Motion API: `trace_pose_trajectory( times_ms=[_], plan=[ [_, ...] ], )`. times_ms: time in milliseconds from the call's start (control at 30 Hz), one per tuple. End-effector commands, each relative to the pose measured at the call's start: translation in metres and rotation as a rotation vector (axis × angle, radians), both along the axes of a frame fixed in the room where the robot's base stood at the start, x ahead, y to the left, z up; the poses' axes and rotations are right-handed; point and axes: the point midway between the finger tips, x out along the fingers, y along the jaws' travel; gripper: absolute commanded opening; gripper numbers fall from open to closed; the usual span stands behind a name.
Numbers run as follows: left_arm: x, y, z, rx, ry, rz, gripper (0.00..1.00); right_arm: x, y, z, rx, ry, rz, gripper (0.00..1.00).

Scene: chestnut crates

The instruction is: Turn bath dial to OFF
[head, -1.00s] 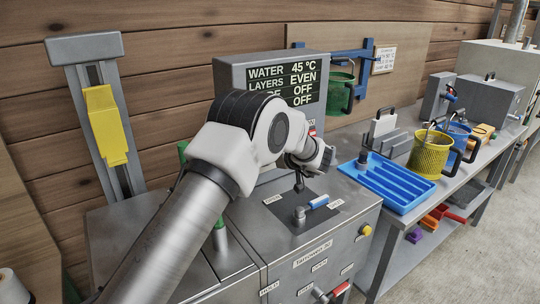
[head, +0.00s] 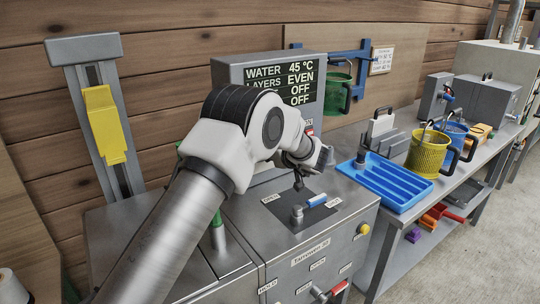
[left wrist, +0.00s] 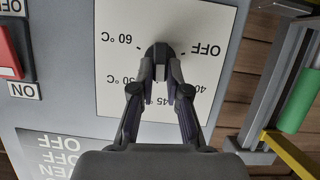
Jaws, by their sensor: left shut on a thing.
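The bath dial (left wrist: 158,52) is a dark round knob on a white plate (left wrist: 112,75) in the left wrist view. The plate, seen upside down, is marked OFF, 40, 45, 50 and 60 °C. My left gripper (left wrist: 160,75) is shut on the dial, with a finger on either side of it. I cannot tell which mark the dial points to. In the head view my left arm hides the dial and most of the gripper. The display (head: 285,72) reads WATER 45 °C, LAYERS EVEN, then OFF twice. My right gripper is not in view.
A red switch (left wrist: 10,55) marked ON and OFF sits beside the dial plate. A blue-handled lever (head: 316,200) stands on the machine top. A blue tray (head: 390,178) and a yellow basket (head: 427,153) are on the bench to the right.

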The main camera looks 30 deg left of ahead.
Motion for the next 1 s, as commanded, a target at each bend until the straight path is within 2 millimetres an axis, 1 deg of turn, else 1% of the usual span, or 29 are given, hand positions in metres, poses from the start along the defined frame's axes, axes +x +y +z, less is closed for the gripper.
trace_pose_trajectory(
  times_ms=[33, 267, 467, 767, 1000],
  plan=[
    [-0.001, 0.002, -0.003, -0.011, -0.021, 0.001, 0.0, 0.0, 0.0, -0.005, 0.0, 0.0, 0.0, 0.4],
    [-0.003, 0.002, -0.006, -0.077, -0.181, 0.0, 0.0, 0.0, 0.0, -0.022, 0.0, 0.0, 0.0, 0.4],
    [-0.005, 0.004, -0.01, -0.149, -0.355, 0.0, 0.0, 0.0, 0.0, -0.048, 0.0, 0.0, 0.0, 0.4],
    [-0.008, 0.005, -0.014, -0.257, -0.62, -0.002, 0.0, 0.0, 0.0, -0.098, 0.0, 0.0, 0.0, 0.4],
    [-0.01, 0.005, -0.016, -0.343, -0.834, -0.004, 0.0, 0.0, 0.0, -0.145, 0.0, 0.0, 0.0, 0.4]
  ],
)
